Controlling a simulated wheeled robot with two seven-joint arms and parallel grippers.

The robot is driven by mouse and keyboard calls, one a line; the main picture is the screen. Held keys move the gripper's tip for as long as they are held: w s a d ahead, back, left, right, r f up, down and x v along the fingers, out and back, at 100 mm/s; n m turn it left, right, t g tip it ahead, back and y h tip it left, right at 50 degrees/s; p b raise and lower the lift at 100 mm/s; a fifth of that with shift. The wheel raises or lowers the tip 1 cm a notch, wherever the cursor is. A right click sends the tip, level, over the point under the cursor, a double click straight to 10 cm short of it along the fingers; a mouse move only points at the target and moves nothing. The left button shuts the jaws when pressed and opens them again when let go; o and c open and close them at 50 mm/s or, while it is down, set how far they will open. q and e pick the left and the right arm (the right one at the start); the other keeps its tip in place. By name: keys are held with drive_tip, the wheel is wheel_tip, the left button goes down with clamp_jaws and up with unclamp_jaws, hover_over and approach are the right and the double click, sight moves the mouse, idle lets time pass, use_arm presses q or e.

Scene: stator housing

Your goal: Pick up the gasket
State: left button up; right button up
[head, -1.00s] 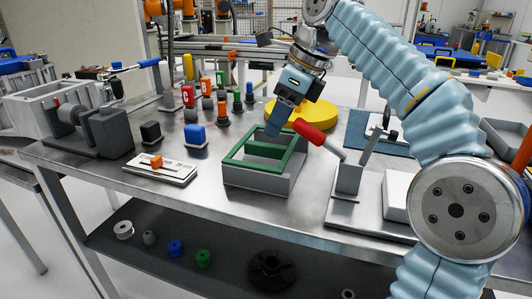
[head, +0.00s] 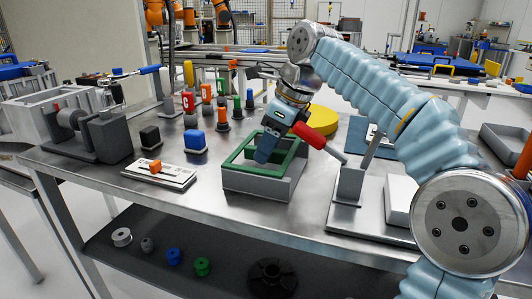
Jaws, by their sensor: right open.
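The gasket (head: 256,172) is a green rectangular frame lying on top of the open grey stator housing (head: 262,187) near the front of the bench. My right gripper (head: 264,155) points down over the gasket's opening, its blue-grey fingers in front of the far part of the frame. The right gripper is open and holds nothing that I can see. Whether a finger touches the gasket I cannot tell. The fingers hide part of the gasket's far side. My left gripper is not in view.
A red-handled toggle clamp (head: 318,137) stands close on the right of the housing. A white plate with an orange slider (head: 158,172), a blue block (head: 195,140) and several coloured upright pieces stand to the left. Bare bench lies left of the housing.

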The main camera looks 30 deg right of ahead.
drive_tip(key=shift+f, duration=0.2)
drive_tip(key=shift+c, duration=0.2)
clamp_jaws()
idle(0.4)
